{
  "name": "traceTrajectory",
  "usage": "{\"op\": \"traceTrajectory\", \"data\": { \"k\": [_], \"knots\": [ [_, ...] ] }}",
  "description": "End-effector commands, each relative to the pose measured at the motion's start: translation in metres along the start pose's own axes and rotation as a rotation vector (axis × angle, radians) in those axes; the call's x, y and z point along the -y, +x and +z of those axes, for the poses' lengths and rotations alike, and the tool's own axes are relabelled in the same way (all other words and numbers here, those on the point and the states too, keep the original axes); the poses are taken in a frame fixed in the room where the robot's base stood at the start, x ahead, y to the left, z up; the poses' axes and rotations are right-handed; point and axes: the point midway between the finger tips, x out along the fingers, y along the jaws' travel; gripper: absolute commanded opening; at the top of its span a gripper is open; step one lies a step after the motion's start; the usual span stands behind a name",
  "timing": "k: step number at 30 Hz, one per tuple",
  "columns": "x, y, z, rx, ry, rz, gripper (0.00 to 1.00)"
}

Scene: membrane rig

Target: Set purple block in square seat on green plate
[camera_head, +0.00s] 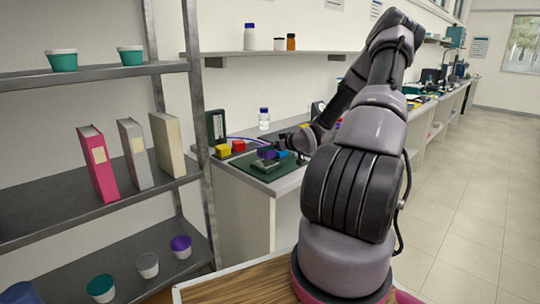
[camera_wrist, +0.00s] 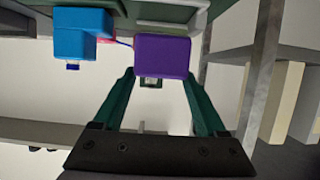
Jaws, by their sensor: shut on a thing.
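The purple block (camera_wrist: 162,57) is between the fingertips of my gripper (camera_wrist: 160,76), which is shut on it. In the head view the purple block (camera_head: 267,153) shows small, over or at the green plate (camera_head: 262,177) on the bench. The green plate (camera_wrist: 165,14) also runs along the top of the wrist view, behind the block. I cannot tell whether the block touches the plate.
A blue piece (camera_wrist: 82,36) is left of the purple block in the wrist view. Red (camera_head: 239,146) and yellow (camera_head: 223,149) blocks stand on the bench left of my gripper. A metal shelf rack (camera_head: 199,110) stands close to the bench's left end.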

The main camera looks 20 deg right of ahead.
Motion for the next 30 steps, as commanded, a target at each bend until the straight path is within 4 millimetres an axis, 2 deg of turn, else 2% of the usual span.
{"op": "traceTrajectory", "data": {
  "k": [6, 17, 18, 19, 28, 30],
  "knots": [
    [0.001, 0.011, 0.027, 0.000, 0.001, -0.001, 0.07],
    [0.000, 0.013, 0.031, 0.000, 0.000, -0.001, 0.07],
    [0.000, 0.013, 0.030, 0.000, 0.000, 0.000, 0.90],
    [0.000, 0.012, 0.030, 0.000, 0.000, 0.000, 1.00],
    [0.000, 0.011, 0.027, 0.000, -0.001, 0.000, 1.00],
    [-0.001, 0.005, 0.027, 0.001, 0.000, 0.001, 1.00]
  ]
}}
